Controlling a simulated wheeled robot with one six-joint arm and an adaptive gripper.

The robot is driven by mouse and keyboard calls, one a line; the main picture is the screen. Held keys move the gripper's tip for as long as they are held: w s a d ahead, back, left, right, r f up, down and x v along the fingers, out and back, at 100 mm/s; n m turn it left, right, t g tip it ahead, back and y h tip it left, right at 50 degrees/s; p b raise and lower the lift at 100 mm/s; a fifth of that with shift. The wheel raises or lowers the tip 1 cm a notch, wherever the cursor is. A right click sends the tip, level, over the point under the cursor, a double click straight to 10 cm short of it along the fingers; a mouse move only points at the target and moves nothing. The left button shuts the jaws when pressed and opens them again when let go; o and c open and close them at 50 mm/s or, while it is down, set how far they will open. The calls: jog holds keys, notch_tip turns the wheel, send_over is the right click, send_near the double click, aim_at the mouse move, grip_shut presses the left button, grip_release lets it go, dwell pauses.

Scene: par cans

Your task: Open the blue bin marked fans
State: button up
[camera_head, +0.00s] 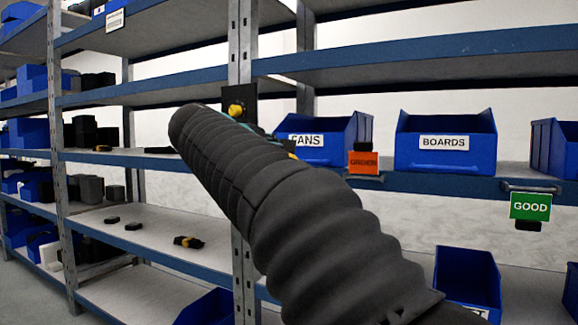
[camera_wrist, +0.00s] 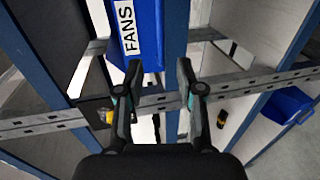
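The blue bin marked FANS (camera_head: 338,154) sits on the middle shelf beside the upright post, and my arm covers part of its left side. The bin has an open top and a white label on its front. In the wrist view the FANS bin (camera_wrist: 150,38) appears sideways at the top, just beyond the fingertips. My gripper (camera_wrist: 159,66) is open, with its two dark fingers apart and nothing visible between them. The fingers point toward the bin's front; I cannot tell whether they touch it. In the head view my gripper is mostly hidden behind my ribbed arm.
A blue BOARDS bin (camera_head: 445,152) stands right of the FANS bin. An orange tag (camera_head: 363,162) and a green GOOD sign (camera_head: 530,206) hang at the shelf edge. A metal post (camera_head: 241,45) carries a black box with a yellow knob (camera_head: 235,110). More blue bins stand below.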

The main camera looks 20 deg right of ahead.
jog(key=x, duration=1.3)
jog(key=shift+d, duration=0.2)
grip_shut()
